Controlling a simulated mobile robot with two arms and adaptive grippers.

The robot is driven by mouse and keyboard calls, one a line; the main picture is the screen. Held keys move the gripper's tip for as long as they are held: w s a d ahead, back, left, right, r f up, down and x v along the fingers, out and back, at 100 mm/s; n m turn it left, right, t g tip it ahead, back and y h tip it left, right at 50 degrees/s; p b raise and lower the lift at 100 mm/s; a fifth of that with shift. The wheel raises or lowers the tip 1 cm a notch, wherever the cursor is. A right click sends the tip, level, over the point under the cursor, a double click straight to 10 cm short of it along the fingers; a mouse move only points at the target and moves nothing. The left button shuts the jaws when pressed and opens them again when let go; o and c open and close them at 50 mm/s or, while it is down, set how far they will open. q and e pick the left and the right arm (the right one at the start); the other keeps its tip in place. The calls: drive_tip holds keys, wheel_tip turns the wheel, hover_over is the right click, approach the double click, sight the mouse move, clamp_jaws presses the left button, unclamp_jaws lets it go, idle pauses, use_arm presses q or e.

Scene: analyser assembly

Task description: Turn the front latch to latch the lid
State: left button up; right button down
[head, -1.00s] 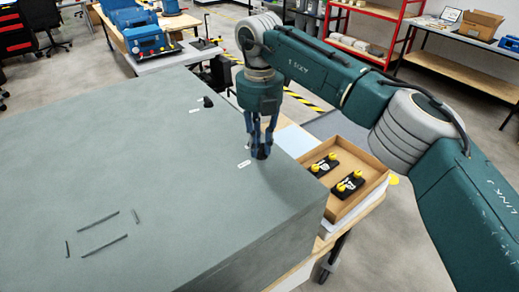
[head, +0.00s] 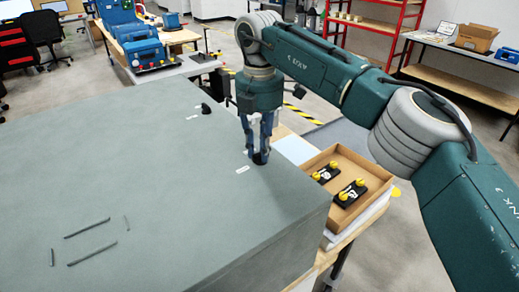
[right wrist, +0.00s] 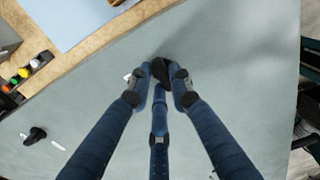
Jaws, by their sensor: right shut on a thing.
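The front latch, a small black knob (head: 260,158), stands on the grey lid (head: 150,175) near its right edge. My right gripper (head: 259,148) points straight down with its fingers closed around this knob. In the right wrist view, the three blue fingers (right wrist: 160,82) meet at the black knob (right wrist: 162,68), which is partly hidden by them. White marks (head: 243,169) lie on the lid beside it. A second black knob (head: 206,108) stands free farther back on the lid and shows in the right wrist view (right wrist: 36,135). My left gripper is in neither view.
A cardboard tray (head: 362,208) holding black parts with yellow knobs (head: 325,175) stands just right of the lid, on a wooden-topped table. Thin dark slots (head: 88,228) mark the lid's front left. The lid's middle is clear. Blue machines (head: 142,52) stand on a table behind.

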idle(0.5)
drive_tip(key=c, duration=1.6)
unclamp_jaws()
drive_tip(key=shift+o, duration=0.2)
wheel_tip(320, 180, up, 8)
drive_tip(key=shift+f, duration=0.2)
